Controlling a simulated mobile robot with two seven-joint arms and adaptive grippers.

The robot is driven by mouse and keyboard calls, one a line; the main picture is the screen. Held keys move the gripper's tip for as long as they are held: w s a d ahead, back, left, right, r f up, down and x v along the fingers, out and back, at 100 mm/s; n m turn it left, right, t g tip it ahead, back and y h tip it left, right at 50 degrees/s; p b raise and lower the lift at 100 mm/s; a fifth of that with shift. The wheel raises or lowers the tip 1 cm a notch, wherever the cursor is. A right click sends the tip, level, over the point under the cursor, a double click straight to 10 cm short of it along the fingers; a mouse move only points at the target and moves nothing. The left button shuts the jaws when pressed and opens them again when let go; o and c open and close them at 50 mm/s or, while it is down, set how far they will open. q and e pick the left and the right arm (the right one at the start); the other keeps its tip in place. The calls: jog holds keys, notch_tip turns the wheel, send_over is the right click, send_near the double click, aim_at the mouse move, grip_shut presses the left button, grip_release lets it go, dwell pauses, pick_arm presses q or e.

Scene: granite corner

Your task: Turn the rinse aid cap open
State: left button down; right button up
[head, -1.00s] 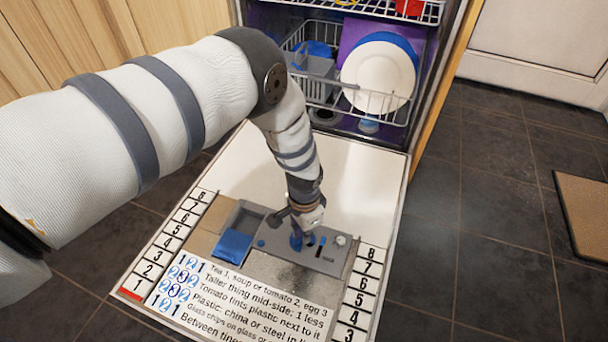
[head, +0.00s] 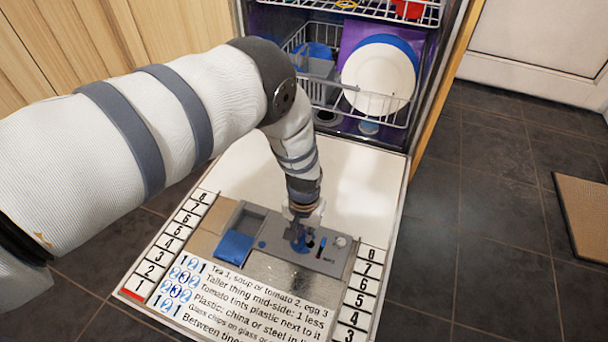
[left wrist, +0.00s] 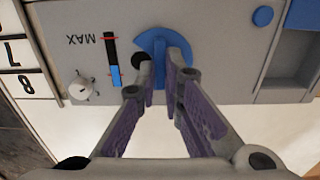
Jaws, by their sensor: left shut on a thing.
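The rinse aid cap (left wrist: 150,40) is a blue disc with a raised ridge, set in the grey dispenser panel (left wrist: 205,30) on the open dishwasher door. My left gripper (left wrist: 160,75) points down at the panel, its two fingers on either side of the ridge and shut on it. In the left wrist view the ridge runs about up and down the picture. In the head view my left gripper (head: 301,240) stands over the panel and partly hides the cap (head: 310,243). My right gripper is in neither view.
Beside the cap are a level strip marked MAX (left wrist: 111,60) and a small white dial (left wrist: 82,88). A blue flap (head: 234,247) lies left on the panel. The door (head: 352,180) is open flat; the lower rack (head: 322,92) holds a white plate (head: 376,76).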

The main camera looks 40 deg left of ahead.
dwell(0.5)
pick_arm(q)
jog(key=c, duration=1.7)
grip_release()
notch_tip(320, 180, up, 12)
